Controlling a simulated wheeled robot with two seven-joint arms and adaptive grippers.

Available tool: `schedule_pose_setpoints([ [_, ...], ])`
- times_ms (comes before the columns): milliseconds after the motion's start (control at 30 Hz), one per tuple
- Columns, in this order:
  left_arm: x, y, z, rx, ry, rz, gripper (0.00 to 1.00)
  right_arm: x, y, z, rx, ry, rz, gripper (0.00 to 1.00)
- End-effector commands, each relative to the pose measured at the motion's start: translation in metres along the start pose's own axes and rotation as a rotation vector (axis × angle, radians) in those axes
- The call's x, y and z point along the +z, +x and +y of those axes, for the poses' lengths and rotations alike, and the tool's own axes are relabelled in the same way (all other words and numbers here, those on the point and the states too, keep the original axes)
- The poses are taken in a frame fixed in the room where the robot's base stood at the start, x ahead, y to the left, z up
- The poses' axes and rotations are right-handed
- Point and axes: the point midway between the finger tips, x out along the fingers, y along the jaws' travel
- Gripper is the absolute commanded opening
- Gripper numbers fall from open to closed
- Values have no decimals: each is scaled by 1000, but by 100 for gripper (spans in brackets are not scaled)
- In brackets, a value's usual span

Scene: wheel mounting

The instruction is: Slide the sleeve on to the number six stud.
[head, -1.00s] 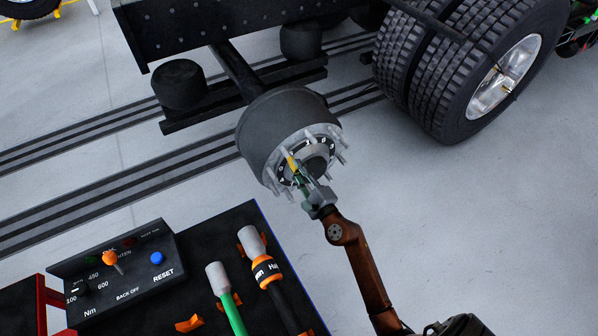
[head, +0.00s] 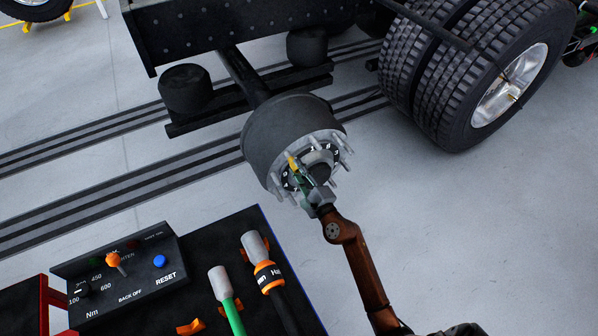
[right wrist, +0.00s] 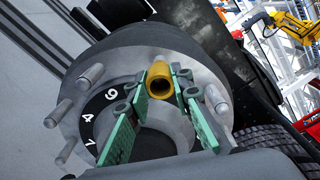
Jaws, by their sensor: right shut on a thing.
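The yellow sleeve (head: 292,162) is a short hollow tube in front of the wheel hub (head: 285,130). It also shows in the right wrist view (right wrist: 160,80), with its dark open end towards the camera. My right gripper (head: 299,174) is shut on the sleeve, its green fingers either side of it. The hub face has metal studs around a black number ring (right wrist: 92,112). The digits on the ring look like a 6 or 9, a 4 and a 1. The stud behind the sleeve is hidden; I cannot tell whether the sleeve is around it. My left gripper is out of view.
A black table (head: 205,247) at the lower left bears a control box (head: 125,275) and two tools, one green-handled (head: 228,300) and one black and orange (head: 268,280). Double tyres (head: 470,75) stand at the upper right. The floor to the right of my arm is clear.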

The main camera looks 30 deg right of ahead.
Motion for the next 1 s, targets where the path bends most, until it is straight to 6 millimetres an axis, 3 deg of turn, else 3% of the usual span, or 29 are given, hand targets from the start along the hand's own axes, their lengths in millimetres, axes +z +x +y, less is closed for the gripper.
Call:
schedule_pose_setpoints([
  [367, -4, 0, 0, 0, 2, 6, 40, 0, 11, -1, -1, 0, -1, 0],
  [1000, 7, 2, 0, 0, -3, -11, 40, 0, 29, -1, -1, -1, 0, 0],
])
